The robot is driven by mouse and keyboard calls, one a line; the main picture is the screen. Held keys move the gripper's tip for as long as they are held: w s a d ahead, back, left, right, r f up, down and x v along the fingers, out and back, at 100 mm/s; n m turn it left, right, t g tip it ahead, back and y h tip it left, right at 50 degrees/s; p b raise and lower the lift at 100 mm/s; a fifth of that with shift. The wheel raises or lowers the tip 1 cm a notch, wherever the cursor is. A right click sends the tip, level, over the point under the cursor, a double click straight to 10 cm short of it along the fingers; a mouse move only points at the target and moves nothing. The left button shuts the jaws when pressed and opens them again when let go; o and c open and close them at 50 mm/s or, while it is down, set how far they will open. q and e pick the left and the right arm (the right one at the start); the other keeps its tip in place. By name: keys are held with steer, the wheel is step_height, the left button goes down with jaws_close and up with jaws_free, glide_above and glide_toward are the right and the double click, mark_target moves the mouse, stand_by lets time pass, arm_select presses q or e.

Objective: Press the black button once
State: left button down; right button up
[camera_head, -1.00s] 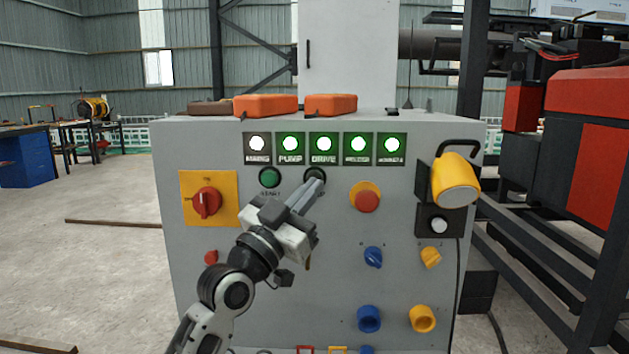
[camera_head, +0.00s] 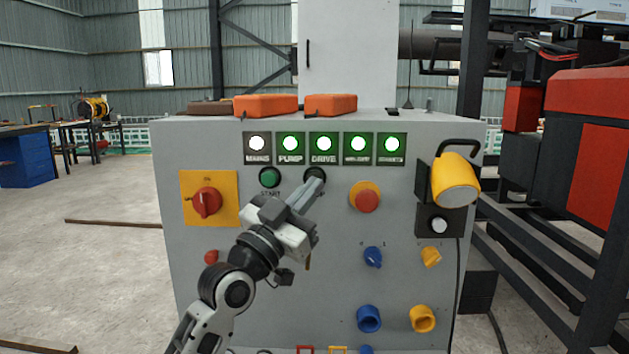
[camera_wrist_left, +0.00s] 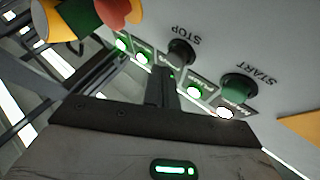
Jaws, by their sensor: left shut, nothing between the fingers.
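The black button (camera_head: 315,174) sits on the grey control cabinet's front panel, below the row of lamps and right of the green START button (camera_head: 270,177). In the left wrist view the black button (camera_wrist_left: 181,51) is labelled STOP and appears upside down. My left gripper (camera_head: 316,185) is shut and empty. Its tips overlap the lower part of the button in the head view. In the left wrist view the fingers (camera_wrist_left: 163,82) point close beside the button; I cannot tell whether they touch it. My right gripper is not in view.
The cabinet (camera_head: 300,310) also carries a red rotary switch (camera_head: 206,202), a red mushroom button (camera_head: 367,201) and several blue and yellow knobs. A yellow lamp-like fixture (camera_head: 455,182) juts out at right. Four lamps glow green. Orange boxes (camera_head: 265,105) lie on top.

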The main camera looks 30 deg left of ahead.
arm_select(q)
steer(key=shift+w+a, duration=0.15)
steer(key=shift+w, duration=0.1)
steer(key=shift+w, duration=0.1)
stand_by(0.4)
steer(key=shift+w+a, duration=0.25)
steer(key=shift+w, duration=0.1)
stand_by(0.3)
steer(key=shift+w+a+b, duration=0.2)
steer(key=shift+w+b, duration=0.05)
steer(key=shift+b, duration=0.05)
stand_by(0.4)
steer(key=shift+s, duration=0.1)
steer(key=shift+s+d+p, duration=0.5)
steer(key=shift+s+d, duration=0.15)
steer(key=shift+s, duration=0.3)
